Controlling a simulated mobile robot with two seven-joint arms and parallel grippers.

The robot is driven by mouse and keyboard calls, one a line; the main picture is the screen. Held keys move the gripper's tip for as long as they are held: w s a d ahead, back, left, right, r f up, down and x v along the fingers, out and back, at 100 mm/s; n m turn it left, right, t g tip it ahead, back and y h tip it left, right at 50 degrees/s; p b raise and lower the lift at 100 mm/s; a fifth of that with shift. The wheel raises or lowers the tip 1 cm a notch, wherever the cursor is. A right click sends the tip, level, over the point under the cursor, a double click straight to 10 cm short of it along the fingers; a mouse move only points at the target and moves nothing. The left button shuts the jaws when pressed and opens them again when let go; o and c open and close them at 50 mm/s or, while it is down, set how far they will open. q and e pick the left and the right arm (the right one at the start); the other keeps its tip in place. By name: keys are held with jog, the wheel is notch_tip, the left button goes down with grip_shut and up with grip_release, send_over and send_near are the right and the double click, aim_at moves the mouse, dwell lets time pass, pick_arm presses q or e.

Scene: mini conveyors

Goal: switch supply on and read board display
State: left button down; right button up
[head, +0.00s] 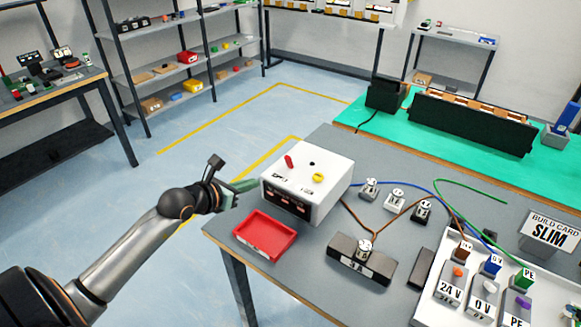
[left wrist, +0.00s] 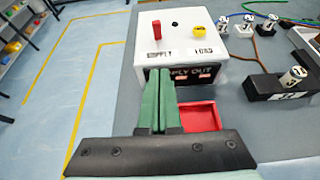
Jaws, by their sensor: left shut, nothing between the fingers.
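The white supply box (head: 325,165) stands at the table's left end, with a red switch lever (head: 289,161) and a yellow knob (head: 318,177) on top. Its dark front panel carries red-lit windows (head: 300,209) too small to read. In the left wrist view the box shows labels SUPPLY and LOAD, and the red lever (left wrist: 156,29) stands up by SUPPLY. My left gripper (head: 250,184) is shut and empty, just left of the box. Its green fingers (left wrist: 160,72) overlap part of the front panel in the wrist view. My right gripper is not in view.
A red tray (head: 251,243) lies in front of the box. A black block (head: 345,265) with a connector, several small plugs, coloured wires and a white terminal panel (head: 428,312) with 24 V, 0 V and PE labels lie to the right.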

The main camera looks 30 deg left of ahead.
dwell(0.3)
pick_arm(q)
send_near(288, 164)
notch_tip(288, 164, down, 3)
jog(key=w, duration=0.4)
jog(key=shift+d+r, duration=0.1)
jog(key=shift+d, duration=0.15)
jog(key=shift+w+r+p, duration=0.15)
jog(key=shift+w+p, duration=0.15)
jog(key=shift+w, duration=0.3)
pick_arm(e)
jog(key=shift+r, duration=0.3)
pick_arm(q)
jog(key=shift+a, duration=0.1)
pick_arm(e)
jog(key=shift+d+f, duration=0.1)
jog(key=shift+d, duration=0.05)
